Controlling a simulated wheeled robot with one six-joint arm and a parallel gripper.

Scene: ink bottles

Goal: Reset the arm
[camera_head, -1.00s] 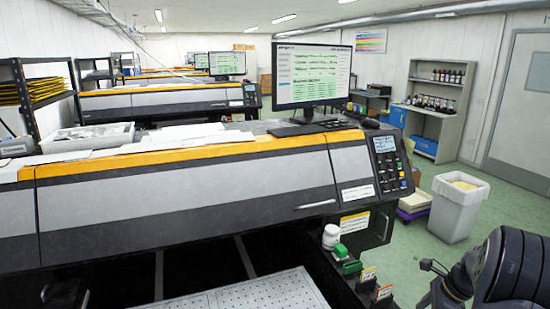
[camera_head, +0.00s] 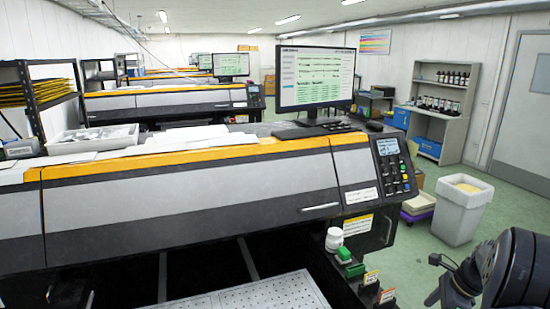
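Part of my arm, dark and jointed, shows at the lower right corner. My gripper cannot be made out in this view, so whether it is open or holding something is hidden. A white bottle (camera_head: 334,240) stands upright at the right front of the large printer (camera_head: 190,199), beside green-topped items (camera_head: 344,255). Several dark ink bottles (camera_head: 438,104) stand on the grey shelf unit (camera_head: 459,126) at the back right, with more on its upper shelf.
A white bin (camera_head: 459,220) stands on the green floor at the right, left of my arm. A monitor (camera_head: 316,75) stands on the printer, and a perforated plate (camera_head: 250,298) lies at the bottom front. A grey door (camera_head: 527,110) is at the right.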

